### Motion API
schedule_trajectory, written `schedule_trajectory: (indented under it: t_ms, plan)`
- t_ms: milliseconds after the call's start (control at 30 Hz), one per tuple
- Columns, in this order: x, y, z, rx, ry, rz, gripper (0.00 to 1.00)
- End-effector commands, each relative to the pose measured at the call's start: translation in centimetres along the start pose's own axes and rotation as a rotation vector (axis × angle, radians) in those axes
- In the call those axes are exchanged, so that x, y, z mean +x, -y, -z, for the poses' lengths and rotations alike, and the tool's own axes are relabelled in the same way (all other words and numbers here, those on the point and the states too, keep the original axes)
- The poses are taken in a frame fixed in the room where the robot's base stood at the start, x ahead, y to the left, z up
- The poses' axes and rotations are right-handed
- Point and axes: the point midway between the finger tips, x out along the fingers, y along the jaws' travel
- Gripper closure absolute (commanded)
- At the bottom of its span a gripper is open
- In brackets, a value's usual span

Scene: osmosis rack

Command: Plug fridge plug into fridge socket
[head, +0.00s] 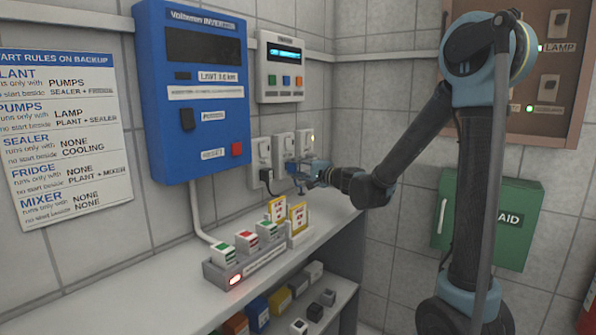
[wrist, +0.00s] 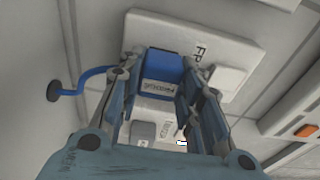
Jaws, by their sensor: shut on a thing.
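The fridge plug is a blue block (wrist: 163,66) with a pale label and a blue cable (wrist: 96,72) curving to the left. My gripper (wrist: 160,76) is shut on it, with one finger on each side. A white socket plate (wrist: 222,30) with lettering starting "FR" lies right behind the plug. I cannot tell whether the plug is seated in it or just in front. In the head view my gripper (head: 308,180) is at the wall sockets, by the right end of the row, and the plug is small and partly hidden there.
A left wall socket (head: 262,153) has a dark plug below its middle. A blue inverter box (head: 195,90) hangs to the left. Below, the shelf (head: 180,270) carries a block (head: 255,262) with several switches and two yellow-framed cards (head: 298,216). A green first-aid box (head: 515,215) hangs right.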

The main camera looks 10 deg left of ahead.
Motion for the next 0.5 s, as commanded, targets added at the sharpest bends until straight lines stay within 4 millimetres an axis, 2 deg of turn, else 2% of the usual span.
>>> schedule_trajectory:
  t_ms: [500]
  plan:
    - [0.58,0.01,-0.10,0.000,0.001,0.000,0.88]
